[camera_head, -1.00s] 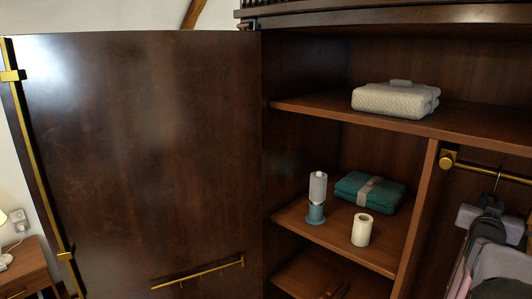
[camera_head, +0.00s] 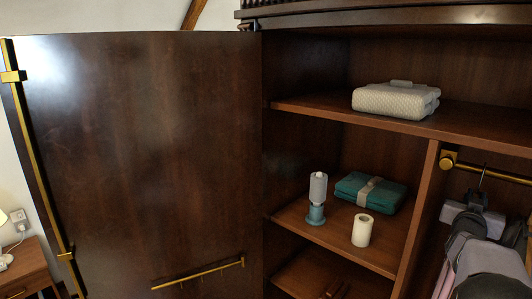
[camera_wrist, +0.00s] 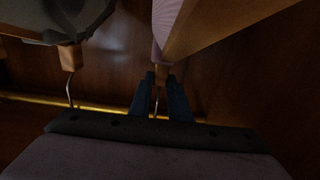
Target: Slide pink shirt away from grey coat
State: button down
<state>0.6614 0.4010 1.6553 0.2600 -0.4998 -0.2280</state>
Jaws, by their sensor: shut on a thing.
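The pink shirt (camera_wrist: 165,22) hangs on a wooden hanger (camera_wrist: 225,28) in the wrist view. A strip of the pink shirt (camera_head: 443,280) shows at the lower right of the head view, beside my arm. My gripper (camera_wrist: 159,98) is shut on the pink shirt's hanger, at its neck and hook just below the rod. The grey coat (camera_wrist: 62,22) hangs at the upper left of the wrist view on its own wooden hanger (camera_wrist: 70,56). A gap shows between the two hangers. In the head view my arm hides most of the clothes.
The brass rod (camera_head: 495,173) starts at a bracket on the divider (camera_head: 418,205). Shelves left of it hold a cream folded blanket (camera_head: 395,101), a teal folded cloth (camera_head: 370,191), a white roll (camera_head: 362,230) and a blue-grey bottle (camera_head: 317,198). The open door (camera_head: 135,160) stands at left.

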jog(key=shift+b, duration=0.4)
jog(key=c, duration=1.6)
grip_release()
jog(key=shift+o, duration=0.2)
jog(key=shift+f, duration=0.25)
jog(key=shift+b+v, duration=2.2)
jog(key=shift+v, duration=1.5)
jog(key=shift+r, duration=0.2)
